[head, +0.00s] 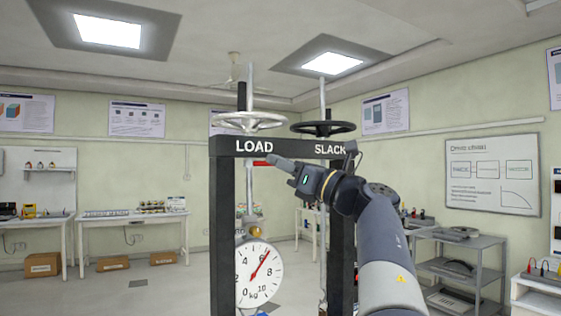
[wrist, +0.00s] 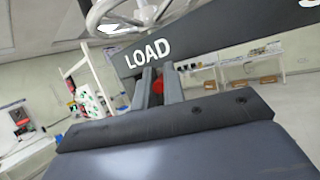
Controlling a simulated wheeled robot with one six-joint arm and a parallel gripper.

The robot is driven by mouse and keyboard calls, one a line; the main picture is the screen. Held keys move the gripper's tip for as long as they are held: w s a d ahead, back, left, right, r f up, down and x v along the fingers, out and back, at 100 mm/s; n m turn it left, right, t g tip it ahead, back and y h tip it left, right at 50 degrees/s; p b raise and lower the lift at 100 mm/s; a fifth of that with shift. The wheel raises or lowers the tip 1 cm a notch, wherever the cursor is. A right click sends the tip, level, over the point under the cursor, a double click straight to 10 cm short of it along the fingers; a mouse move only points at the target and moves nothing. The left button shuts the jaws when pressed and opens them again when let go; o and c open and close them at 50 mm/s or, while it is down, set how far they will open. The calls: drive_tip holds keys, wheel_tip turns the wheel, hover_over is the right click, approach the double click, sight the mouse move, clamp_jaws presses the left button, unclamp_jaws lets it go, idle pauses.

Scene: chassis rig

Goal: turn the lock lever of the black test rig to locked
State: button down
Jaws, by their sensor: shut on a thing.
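The black test rig (head: 222,230) stands in front of me, with a crossbeam marked LOAD and SLACK. It also shows in the wrist view (wrist: 225,38). A small red part (head: 260,163), seemingly the lock lever, shows just under the beam below LOAD. In the wrist view, the red part (wrist: 157,86) sits between my gripper's fingers. My gripper (head: 270,160) reaches in from the right below the beam; its fingers (wrist: 158,75) are shut on the red lever. Most of the lever is hidden, so its exact angle cannot be told.
A silver handwheel (head: 251,119) and a dark handwheel (head: 323,127) sit above the beam. A round dial gauge (head: 259,273) hangs between the posts. Grey shelves (head: 461,270) stand at right; white benches (head: 133,223) line the back left. Floor at left is mostly clear.

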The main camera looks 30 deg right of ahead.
idle(0.3)
drive_tip(key=c, duration=1.8)
unclamp_jaws()
drive_tip(key=shift+o, duration=0.2)
drive_tip(key=b+v, duration=0.3)
drive_tip(key=v, duration=0.7)
drive_tip(key=shift+s+d+f+b, duration=0.2)
drive_tip(key=shift+s+b, duration=0.05)
drive_tip(key=shift+b, duration=0.05)
